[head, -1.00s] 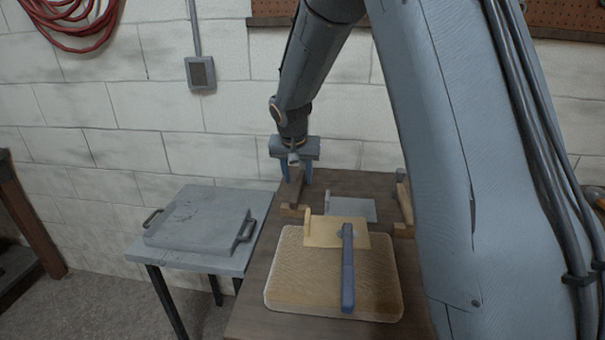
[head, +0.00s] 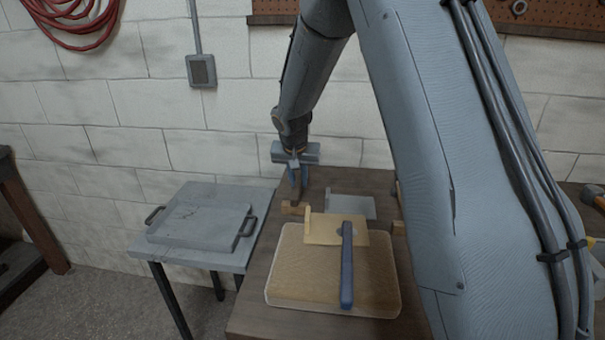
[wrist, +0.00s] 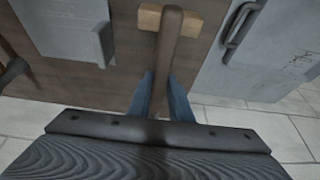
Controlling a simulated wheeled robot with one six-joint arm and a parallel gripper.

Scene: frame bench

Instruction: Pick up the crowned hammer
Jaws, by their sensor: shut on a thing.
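A hammer with a pale wooden block head (head: 293,208) and a brown handle lies near the back left of the bench. My gripper (head: 298,178) is over the handle. In the wrist view its blue fingers (wrist: 163,88) are shut on the brown handle (wrist: 168,40), one on each side. The block head (wrist: 150,17) is ahead of the fingers, across the handle's end. I cannot tell whether the hammer touches the bench. A second hammer (head: 399,227) at the right is mostly hidden behind my arm. Neither hammer's crown can be made out.
A low side table at the left carries a grey handled tray (head: 200,224). A block wall stands close behind.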

